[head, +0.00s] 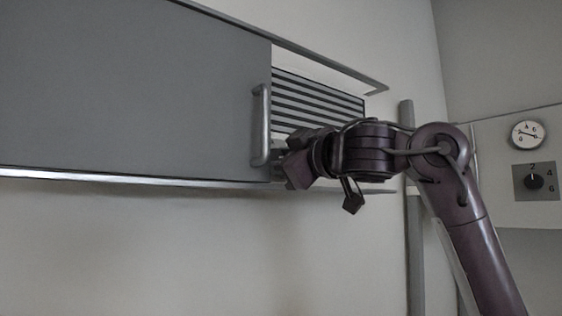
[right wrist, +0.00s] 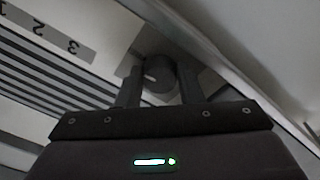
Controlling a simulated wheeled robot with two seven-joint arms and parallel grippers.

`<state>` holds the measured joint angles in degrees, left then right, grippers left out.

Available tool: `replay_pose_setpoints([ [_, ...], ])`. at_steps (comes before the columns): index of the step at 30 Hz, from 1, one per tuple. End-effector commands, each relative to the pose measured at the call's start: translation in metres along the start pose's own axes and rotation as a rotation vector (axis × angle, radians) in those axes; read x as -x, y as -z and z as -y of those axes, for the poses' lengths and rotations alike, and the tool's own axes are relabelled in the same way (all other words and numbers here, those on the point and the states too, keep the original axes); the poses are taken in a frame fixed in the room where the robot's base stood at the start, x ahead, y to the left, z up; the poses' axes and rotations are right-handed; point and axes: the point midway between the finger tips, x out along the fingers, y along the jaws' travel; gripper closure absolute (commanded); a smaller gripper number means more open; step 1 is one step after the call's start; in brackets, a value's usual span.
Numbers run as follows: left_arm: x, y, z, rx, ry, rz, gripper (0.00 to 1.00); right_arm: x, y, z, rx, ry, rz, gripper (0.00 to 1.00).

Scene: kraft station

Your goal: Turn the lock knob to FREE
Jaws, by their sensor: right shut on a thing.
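The lock knob (right wrist: 157,76) is a dark round knob with a short pale mark, seen in the right wrist view on a grey plate. My right gripper (right wrist: 160,88) has one finger on each side of it and is shut on it. No FREE label is readable in either view. My left gripper is not in view.
A grey sliding door (head: 130,90) with a vertical bar handle (head: 261,125) covers the left of the cabinet. Dark slats (head: 318,100) show beside it. A numbered strip (right wrist: 45,30) lies near the knob.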

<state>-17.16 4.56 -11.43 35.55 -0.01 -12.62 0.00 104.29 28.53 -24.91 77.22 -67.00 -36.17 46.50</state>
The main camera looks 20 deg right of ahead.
Motion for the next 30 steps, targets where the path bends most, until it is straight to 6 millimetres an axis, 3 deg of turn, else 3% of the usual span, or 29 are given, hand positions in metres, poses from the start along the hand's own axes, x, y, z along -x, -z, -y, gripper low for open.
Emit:
replay_pose_setpoints([
  [10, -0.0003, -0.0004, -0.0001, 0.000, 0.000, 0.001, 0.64, -0.0008, -0.0018, 0.0016, 0.001, 0.003, 0.005, 0.89],
  [11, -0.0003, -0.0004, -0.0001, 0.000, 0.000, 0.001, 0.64, -0.0008, -0.0018, 0.0016, 0.001, 0.003, 0.005, 0.64],
  [15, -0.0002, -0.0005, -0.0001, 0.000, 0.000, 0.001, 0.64, -0.0006, -0.0012, 0.0011, 0.001, 0.002, 0.003, 0.46],
  [30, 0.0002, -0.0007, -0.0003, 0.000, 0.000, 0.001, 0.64, 0.0000, 0.0001, -0.0001, 0.003, 0.000, 0.000, 0.45],
])
